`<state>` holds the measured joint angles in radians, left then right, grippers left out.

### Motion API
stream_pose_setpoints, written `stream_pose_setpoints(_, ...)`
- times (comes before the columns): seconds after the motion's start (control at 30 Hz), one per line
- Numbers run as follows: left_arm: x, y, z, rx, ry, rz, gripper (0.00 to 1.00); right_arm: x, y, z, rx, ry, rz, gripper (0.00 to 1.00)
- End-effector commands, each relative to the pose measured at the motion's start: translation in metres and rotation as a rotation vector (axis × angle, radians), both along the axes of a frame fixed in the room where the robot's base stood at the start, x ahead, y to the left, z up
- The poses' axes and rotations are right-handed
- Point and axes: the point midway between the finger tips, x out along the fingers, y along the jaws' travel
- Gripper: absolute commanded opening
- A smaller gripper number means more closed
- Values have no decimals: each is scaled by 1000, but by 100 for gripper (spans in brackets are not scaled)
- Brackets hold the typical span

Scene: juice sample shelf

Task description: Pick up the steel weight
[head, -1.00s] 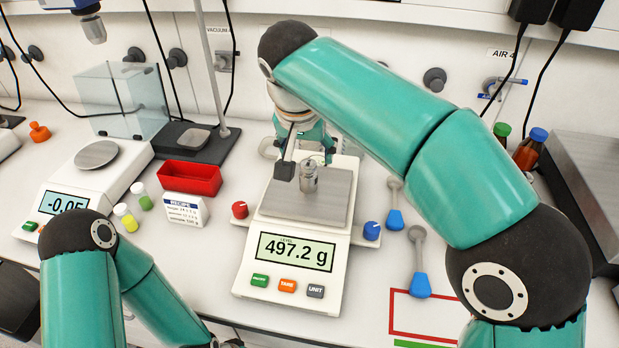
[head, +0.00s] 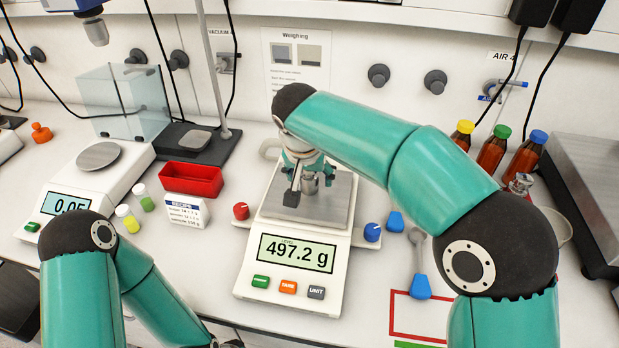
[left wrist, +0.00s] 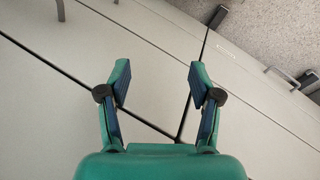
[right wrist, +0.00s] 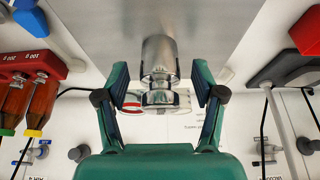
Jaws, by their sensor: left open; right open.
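The steel weight (head: 311,186) stands on the pan of the middle scale (head: 339,208), whose display reads 497.2 g. My right gripper (head: 306,180) is at the weight and partly hides it in the head view. In the right wrist view the weight (right wrist: 160,62) lies between the two open fingers of my right gripper (right wrist: 160,78), with gaps visible on both sides. My left gripper (left wrist: 158,74) is open and empty in the left wrist view, over pale panels and a strip of floor. It is hidden in the head view.
A red tray (head: 192,180) and a recipe card (head: 185,209) stand left of the middle scale. A second scale (head: 60,205) is farther left. Blue-handled scoops (head: 419,287) lie right of the scale.

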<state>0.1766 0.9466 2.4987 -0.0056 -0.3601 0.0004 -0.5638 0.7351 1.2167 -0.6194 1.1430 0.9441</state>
Motion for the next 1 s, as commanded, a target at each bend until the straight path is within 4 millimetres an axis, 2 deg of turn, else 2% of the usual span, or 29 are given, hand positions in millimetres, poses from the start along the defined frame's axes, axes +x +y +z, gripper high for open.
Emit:
stream_pose_setpoints(0.07,0,0,0,0,0,0,64,0,0,0,0,0,0,65)
stream_pose_setpoints(0.4,0,0,0,0,0,0,64,0,0,0,0,0,1,9)
stream_pose_setpoints(0.47,0,0,0,0,0,0,64,0,0,1,0,0,1,0)
stream_pose_setpoints(0.83,0,0,0,0,0,0,64,0,1,4,2,-4,1,0)
stream_pose_setpoints(1.0,0,0,1,0,0,0,64,1,2,18,3,-7,2,0)
